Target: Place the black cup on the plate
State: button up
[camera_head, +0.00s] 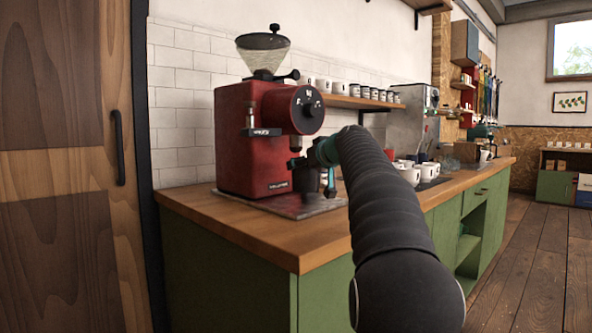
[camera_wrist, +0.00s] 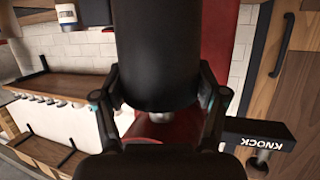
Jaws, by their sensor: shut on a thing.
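The black cup (camera_wrist: 157,55) fills the upper middle of the wrist view, between the two fingers of my gripper (camera_wrist: 160,84). My gripper is shut on its sides. In the head view my gripper (camera_head: 313,168) and the dark cup (camera_head: 308,182) are in front of the red grinder, over the counter. My arm partly covers them, and I cannot tell how far the cup's base is from the surface below. I cannot make out a plate for certain in either view.
The red grinder (camera_head: 255,155) stands on a dark mat (camera_head: 290,208) close behind my gripper. A black box marked KNOCK (camera_wrist: 262,134) is at the right in the wrist view. White cups (camera_head: 408,173) stand farther along the wooden counter (camera_head: 262,240). The counter's front left corner is clear.

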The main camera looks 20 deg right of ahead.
jog(key=shift+w+a+f, duration=0.1)
jog(key=shift+w+f, duration=0.45)
jog(key=shift+w, duration=0.3)
jog(key=shift+w+f, duration=0.6)
jog(key=shift+w, duration=0.3)
jog(key=shift+w+a+f, duration=0.1)
jog(key=shift+w+f, duration=0.45)
jog(key=shift+w, duration=0.3)
jog(key=shift+f, duration=0.2)
jog(key=o, duration=1.2)
jog(key=shift+r, duration=0.2)
jog(key=b+v, duration=0.2)
jog(key=v, duration=1)
